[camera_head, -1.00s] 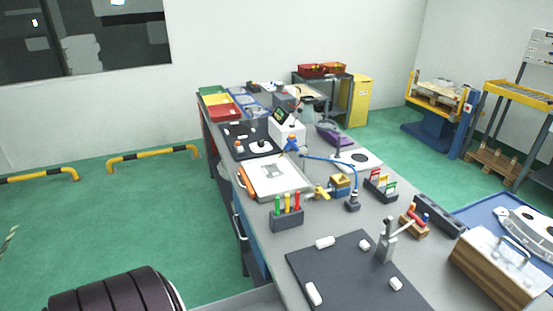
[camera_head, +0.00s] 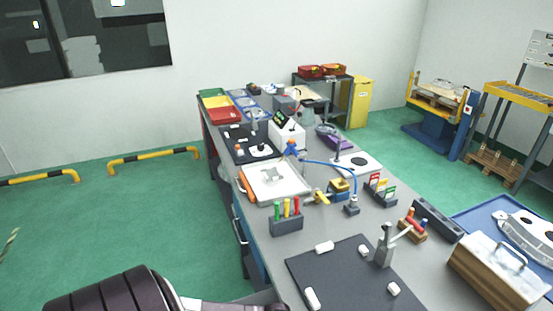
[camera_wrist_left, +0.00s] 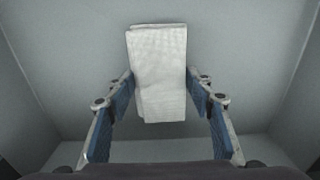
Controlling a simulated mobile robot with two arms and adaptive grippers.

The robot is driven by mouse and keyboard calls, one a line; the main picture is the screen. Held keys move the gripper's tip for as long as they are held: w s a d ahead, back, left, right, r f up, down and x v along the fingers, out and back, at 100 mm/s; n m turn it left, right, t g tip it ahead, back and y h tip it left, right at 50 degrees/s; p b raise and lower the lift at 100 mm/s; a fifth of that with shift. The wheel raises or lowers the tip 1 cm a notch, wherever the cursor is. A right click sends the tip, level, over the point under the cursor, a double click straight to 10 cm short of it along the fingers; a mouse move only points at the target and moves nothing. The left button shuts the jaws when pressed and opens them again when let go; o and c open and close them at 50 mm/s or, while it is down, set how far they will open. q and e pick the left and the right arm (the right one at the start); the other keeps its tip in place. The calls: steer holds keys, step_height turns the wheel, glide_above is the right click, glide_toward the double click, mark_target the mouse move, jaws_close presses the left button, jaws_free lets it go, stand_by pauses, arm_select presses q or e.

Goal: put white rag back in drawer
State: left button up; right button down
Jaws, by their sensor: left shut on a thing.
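The white rag (camera_wrist_left: 158,75) is a folded pale cloth in the left wrist view. It sits between the two blue-padded fingers of my left gripper (camera_wrist_left: 160,88), which is shut on it. Behind it is a plain grey floor with walls at the sides, which looks like the inside of the drawer (camera_wrist_left: 60,75). I cannot tell whether the rag touches that floor. In the head view my left arm comes in at the bottom left, and its gripper is hidden below the frame. A grey edge, likely the open drawer (camera_head: 263,297), shows beside the bench. My right gripper is out of view.
The long grey bench (camera_head: 330,222) carries a black mat (camera_head: 335,275) with white blocks, a holder with coloured pens (camera_head: 287,222), a white tray (camera_head: 272,183) and a wooden box (camera_head: 492,272).

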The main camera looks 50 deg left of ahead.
arm_select(q)
steer(key=o, duration=1.1)
steer(key=shift+f, duration=0.15)
step_height(320, 180, up, 12)
steer(key=shift+r, duration=0.2)
steer(key=shift+s+d, duration=0.1)
